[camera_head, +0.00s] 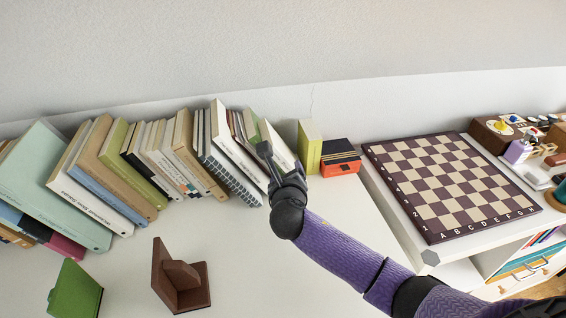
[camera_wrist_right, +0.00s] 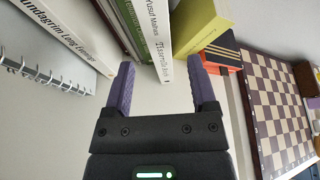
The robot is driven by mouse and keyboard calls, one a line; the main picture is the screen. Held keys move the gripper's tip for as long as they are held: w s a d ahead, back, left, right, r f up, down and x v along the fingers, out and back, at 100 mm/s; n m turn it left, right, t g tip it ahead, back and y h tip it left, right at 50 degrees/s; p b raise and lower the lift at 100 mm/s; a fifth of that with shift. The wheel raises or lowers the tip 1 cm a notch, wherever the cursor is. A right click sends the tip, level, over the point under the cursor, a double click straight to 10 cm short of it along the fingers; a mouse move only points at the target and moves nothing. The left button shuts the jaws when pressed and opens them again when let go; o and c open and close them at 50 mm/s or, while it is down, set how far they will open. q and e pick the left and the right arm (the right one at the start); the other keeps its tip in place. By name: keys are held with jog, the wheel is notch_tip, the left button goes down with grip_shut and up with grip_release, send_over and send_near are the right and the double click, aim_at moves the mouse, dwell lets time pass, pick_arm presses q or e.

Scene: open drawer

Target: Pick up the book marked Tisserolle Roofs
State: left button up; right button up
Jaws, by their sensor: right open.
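The right gripper also shows in the head view (camera_head: 280,160). My left gripper is not in view.
A green-spined book (camera_wrist_right: 134,28) stands close on the left, with a spiral-bound book (camera_wrist_right: 40,72) farther left. A yellow book (camera_head: 309,146) and an orange box-like item (camera_head: 341,167) stand right. A chessboard (camera_head: 447,187) lies farther right. A brown bookend (camera_head: 180,278) stands in front.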

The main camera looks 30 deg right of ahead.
aim_at(287, 168)
jog(key=b+x, duration=0.2)
jog(key=x, duration=0.1)
jog(key=shift+w+d+f, duration=0.1)
jog(key=shift+d+f, duration=0.1)
jog(key=shift+f, duration=0.3)
jog(key=shift+w+d, duration=0.1)
jog(key=shift+w, duration=0.2)
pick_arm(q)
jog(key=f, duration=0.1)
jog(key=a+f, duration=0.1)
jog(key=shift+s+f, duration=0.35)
pick_arm(e)
jog(key=shift+r, duration=0.25)
jog(key=c, duration=0.9)
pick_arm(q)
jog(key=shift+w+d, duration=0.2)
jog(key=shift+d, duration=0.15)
pick_arm(e)
grip_shut()
